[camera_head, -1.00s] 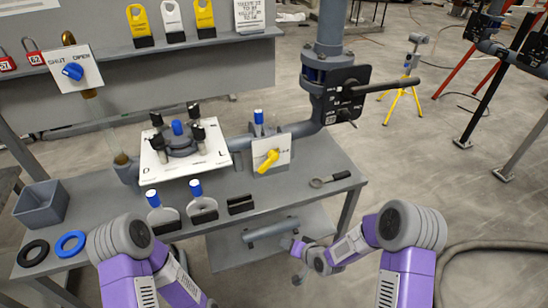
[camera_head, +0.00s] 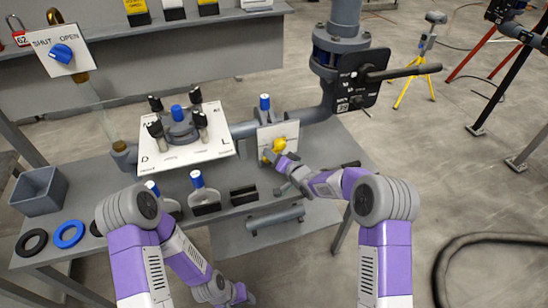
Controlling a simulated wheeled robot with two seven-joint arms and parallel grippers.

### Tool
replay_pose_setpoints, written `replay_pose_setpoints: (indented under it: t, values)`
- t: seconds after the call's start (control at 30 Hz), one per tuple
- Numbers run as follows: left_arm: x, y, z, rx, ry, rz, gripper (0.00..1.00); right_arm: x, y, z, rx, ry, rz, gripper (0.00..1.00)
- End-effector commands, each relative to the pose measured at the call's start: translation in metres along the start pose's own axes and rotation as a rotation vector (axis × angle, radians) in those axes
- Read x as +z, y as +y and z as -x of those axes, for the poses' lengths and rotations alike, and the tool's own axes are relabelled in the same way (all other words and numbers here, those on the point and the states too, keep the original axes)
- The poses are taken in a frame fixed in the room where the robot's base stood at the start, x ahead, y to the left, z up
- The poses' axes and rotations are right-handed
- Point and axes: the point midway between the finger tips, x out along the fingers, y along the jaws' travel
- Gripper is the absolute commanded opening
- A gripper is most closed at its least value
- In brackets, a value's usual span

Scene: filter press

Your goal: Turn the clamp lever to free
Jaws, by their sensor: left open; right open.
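A yellow lever (camera_head: 280,144) sits on a white plate (camera_head: 291,130) right of the table's middle, its handle slanting down to the left. No readable label marks it as the clamp lever. My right gripper (camera_head: 273,157) is open at the lever's lower end; contact or whether the handle lies between the fingers cannot be told. A second lever, a long dark bar (camera_head: 405,72), sticks out right from a black marked plate (camera_head: 350,85) on the vertical pipe. My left gripper (camera_head: 243,297) is open, low near the bottom edge, away from the table.
A white board (camera_head: 185,155) with black knobs stands left of the yellow lever. Blue-topped pieces (camera_head: 203,190) and a black block (camera_head: 243,195) are in front. A blue SHUT/OPEN knob (camera_head: 61,53), grey bin (camera_head: 40,190) and blue ring (camera_head: 69,234) are left.

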Motion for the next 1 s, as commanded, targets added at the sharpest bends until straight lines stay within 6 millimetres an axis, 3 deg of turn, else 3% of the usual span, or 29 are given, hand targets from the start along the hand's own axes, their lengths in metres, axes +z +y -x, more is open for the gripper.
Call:
replay_pose_setpoints:
  t: [0.37,0.7,1.0]
  values:
    - [-0.0001,-0.0001,-0.0006,0.000,0.000,0.000,0.43,0.0002,-0.0004,-0.0058,0.000,0.000,0.000,0.53]
    - [-0.0001,-0.0002,-0.0006,0.000,0.000,0.000,0.43,0.0000,-0.0004,-0.0056,0.000,0.000,0.000,0.01]
    - [-0.0001,-0.0005,-0.0014,0.000,0.000,0.000,0.43,0.0013,-0.0017,-0.0069,-0.001,-0.002,0.006,0.00]
